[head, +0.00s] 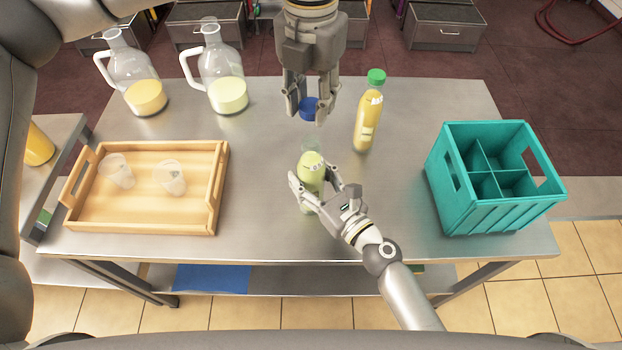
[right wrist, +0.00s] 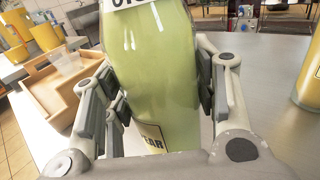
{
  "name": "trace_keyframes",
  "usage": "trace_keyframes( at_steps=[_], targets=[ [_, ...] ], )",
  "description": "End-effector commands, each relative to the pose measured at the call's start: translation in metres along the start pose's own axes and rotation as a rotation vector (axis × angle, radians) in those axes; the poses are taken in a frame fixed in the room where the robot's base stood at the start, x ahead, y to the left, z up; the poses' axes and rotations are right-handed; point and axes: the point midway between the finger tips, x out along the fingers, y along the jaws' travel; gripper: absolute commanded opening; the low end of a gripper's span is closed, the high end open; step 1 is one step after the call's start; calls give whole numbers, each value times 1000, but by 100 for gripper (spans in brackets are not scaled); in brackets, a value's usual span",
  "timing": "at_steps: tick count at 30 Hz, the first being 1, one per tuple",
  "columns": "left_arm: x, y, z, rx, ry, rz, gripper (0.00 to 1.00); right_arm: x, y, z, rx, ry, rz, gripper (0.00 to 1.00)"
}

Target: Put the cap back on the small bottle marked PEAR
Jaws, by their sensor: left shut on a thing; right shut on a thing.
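The small bottle (head: 311,165) holds pale green juice and stands upright on the steel table. Its label ends in "EAR" in the right wrist view (right wrist: 152,135), the first letter being hidden. Its clear neck is uncapped. My right gripper (head: 312,181) is shut around the bottle's body from the front; its fingers also show on both sides of the bottle in the right wrist view (right wrist: 160,90). My left gripper (head: 307,114) points down and is shut on a blue cap (head: 310,106). The cap is above and behind the bottle's neck in the head view, apart from it.
A yellow bottle with a green cap (head: 367,120) stands close by, right of the left gripper. A teal crate (head: 500,212) with empty compartments is at the right. A wooden tray (head: 140,220) with two clear cups is at the left. Two glass jugs (head: 145,97) (head: 229,95) stand behind it.

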Motion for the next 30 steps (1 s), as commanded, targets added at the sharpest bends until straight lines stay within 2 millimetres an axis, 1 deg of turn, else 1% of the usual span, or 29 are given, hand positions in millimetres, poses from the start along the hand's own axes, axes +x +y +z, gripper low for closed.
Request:
trace_keyframes(
  at_steps=[4, 9, 12, 26, 30],
  targets=[
    [13, 0, 0, 0, 3, 0, 26, 0, 0, 0, 0, 0, 0, 10],
    [39, 0, -1, 0, 6, 0, 26, 0, 0, 0, 0, 1, 0, 10],
    [49, 0, 0, 1, 3, 0, 26, 0, 0, 0, 0, 1, 0, 10],
    [49, 0, 0, 0, 2, 0, 26, 0, 0, 0, 0, 1, -1, 10],
    [53, 0, 0, 0, 3, 0, 26, 0, 0, 0, 0, 1, -1, 10]
  ],
)
